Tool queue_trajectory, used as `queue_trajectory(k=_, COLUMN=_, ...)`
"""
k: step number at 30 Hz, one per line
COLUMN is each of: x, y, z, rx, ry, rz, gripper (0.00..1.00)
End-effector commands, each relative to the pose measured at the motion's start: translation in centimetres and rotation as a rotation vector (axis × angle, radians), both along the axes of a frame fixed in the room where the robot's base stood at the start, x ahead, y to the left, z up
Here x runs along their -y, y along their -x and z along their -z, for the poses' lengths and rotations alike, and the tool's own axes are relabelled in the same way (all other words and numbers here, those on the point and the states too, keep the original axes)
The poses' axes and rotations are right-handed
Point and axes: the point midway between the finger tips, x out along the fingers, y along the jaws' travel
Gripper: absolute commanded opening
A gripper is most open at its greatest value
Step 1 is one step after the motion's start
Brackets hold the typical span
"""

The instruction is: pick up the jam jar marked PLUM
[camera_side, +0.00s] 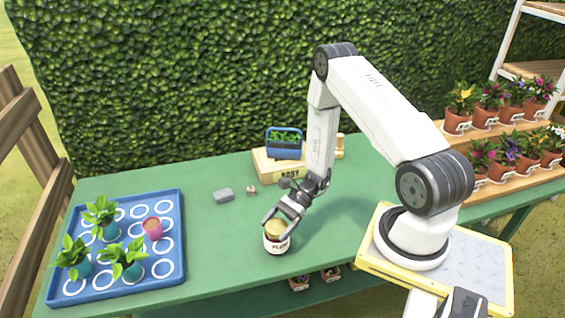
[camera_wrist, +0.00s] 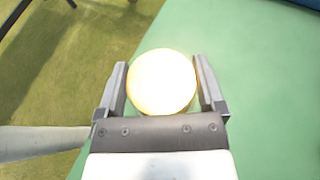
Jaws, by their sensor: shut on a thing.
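The jam jar (camera_side: 277,242) has a tan lid, dark contents and a white label that reads PLUM. It is upright near the front edge of the green table in the side view. My gripper (camera_side: 281,222) comes down on it from above and is shut on it. In the wrist view the jar's pale round lid (camera_wrist: 161,82) sits between the two fingers of my gripper (camera_wrist: 163,85). I cannot tell whether the jar's base touches the table.
A blue tray (camera_side: 176,205) with potted seedlings and a pink pot (camera_side: 153,228) stands at the left. A grey block (camera_side: 223,195) and a small round item (camera_side: 251,190) lie behind the jar. Potted flowers fill shelves at the right.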

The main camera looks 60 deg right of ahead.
Motion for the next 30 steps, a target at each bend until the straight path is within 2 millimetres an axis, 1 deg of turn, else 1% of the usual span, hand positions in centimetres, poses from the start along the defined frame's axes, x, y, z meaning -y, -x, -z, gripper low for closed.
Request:
queue_trajectory(k=11, x=0.0, y=0.0, z=-0.6, rx=0.001, ry=-0.001, rz=0.0, gripper=0.0)
queue_trajectory(k=17, x=0.0, y=-0.1, z=-1.9, rx=0.002, ry=0.0, rz=0.0, gripper=0.0)
queue_trajectory(k=21, x=0.0, y=0.0, z=-3.3, rx=0.003, ry=0.001, rz=0.0, gripper=0.0)
queue_trajectory(k=30, x=-0.3, y=3.3, z=-7.1, rx=0.001, ry=-0.001, rz=0.003, gripper=0.0)
